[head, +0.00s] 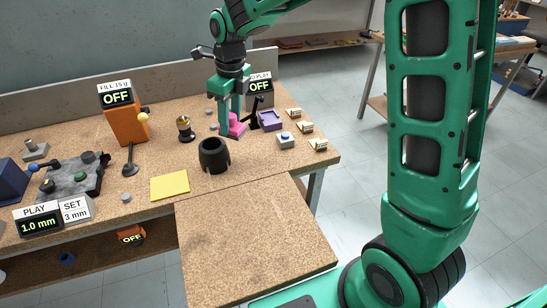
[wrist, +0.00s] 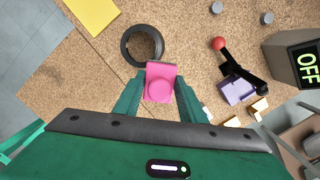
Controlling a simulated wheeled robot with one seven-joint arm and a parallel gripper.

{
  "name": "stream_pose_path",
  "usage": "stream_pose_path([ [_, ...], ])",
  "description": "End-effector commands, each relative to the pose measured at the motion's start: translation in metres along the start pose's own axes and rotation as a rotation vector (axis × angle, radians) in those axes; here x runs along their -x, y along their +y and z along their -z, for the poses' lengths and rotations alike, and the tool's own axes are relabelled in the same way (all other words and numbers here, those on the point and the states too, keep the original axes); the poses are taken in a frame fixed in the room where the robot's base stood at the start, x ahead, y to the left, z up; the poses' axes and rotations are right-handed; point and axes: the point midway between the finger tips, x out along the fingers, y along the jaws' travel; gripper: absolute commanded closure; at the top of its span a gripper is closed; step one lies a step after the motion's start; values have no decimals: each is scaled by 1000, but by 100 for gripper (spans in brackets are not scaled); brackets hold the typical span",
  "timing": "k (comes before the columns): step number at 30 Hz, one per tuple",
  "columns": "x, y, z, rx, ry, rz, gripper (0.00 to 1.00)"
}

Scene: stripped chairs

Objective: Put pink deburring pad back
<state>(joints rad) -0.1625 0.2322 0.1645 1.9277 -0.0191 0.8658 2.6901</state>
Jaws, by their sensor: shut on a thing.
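The pink deburring pad (head: 237,127) is between the fingers of my gripper (head: 229,116) in the head view. In the wrist view the pad (wrist: 160,83) shows as a pink block with a round knob, and my gripper (wrist: 160,95) is shut on it. The pad is over or on the back right part of the bench, behind the black notched ring. I cannot tell whether it touches the bench top. A purple tray (head: 270,121) is to the right of the pad; it also shows in the wrist view (wrist: 238,90).
The black ring (head: 214,156) stands close in front of the pad. A black lever with a red ball (wrist: 219,44) is between pad and tray. A button box (head: 285,141) and several small tagged blocks line the right edge. A yellow sheet (head: 170,187) lies left; the front board (head: 255,240) is clear.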

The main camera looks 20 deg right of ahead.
Motion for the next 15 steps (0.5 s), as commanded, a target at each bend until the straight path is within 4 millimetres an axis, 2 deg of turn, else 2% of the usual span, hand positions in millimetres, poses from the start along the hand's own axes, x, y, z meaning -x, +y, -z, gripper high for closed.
stream_pose_path([
  [9, -29, -18, 63, -5, 3, -2, 94],
  [15, -46, -28, 98, -4, 3, -2, 94],
])
